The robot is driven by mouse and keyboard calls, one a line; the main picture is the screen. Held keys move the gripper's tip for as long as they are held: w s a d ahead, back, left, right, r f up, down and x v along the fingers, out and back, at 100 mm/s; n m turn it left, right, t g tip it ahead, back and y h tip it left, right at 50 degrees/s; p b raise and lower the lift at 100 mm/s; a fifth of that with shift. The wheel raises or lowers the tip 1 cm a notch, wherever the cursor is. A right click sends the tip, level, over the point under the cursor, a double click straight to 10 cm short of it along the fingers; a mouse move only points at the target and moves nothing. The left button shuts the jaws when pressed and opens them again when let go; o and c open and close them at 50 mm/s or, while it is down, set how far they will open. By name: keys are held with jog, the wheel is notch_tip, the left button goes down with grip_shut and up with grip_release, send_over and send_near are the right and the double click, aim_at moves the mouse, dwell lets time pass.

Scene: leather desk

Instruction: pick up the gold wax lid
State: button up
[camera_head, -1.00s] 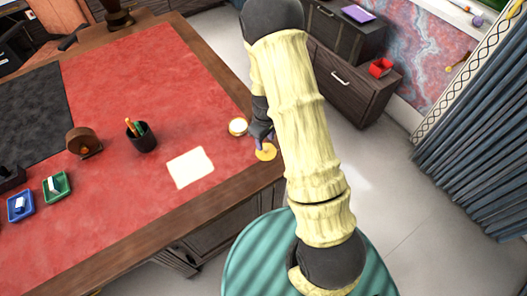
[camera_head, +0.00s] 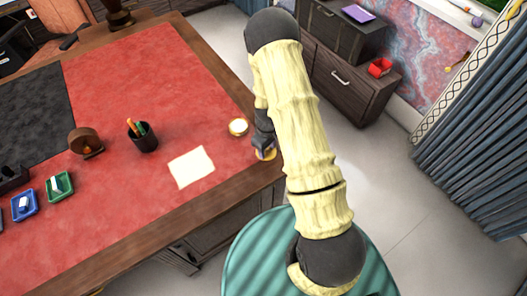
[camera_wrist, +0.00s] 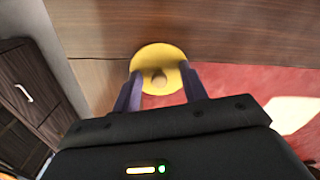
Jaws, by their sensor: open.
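The gold wax lid (camera_wrist: 158,56) is a round yellow disc with a small brown knob at its middle. In the wrist view it lies on the wooden border of the desk, beside the red leather. My gripper (camera_wrist: 161,76) is open, with one purple finger on each side of the knob. I cannot tell whether the fingers touch the lid. In the head view the lid (camera_head: 262,159) shows near the desk's right corner, partly hidden by my gripper (camera_head: 265,152).
The desk edge is close by; a dark cabinet (camera_head: 345,75) stands behind on the floor.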

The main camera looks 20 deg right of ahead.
aim_at(267, 150)
dwell(0.4)
grip_shut()
notch_tip(267, 150, up, 10)
jog(key=b, duration=0.1)
dwell(0.6)
dwell(0.5)
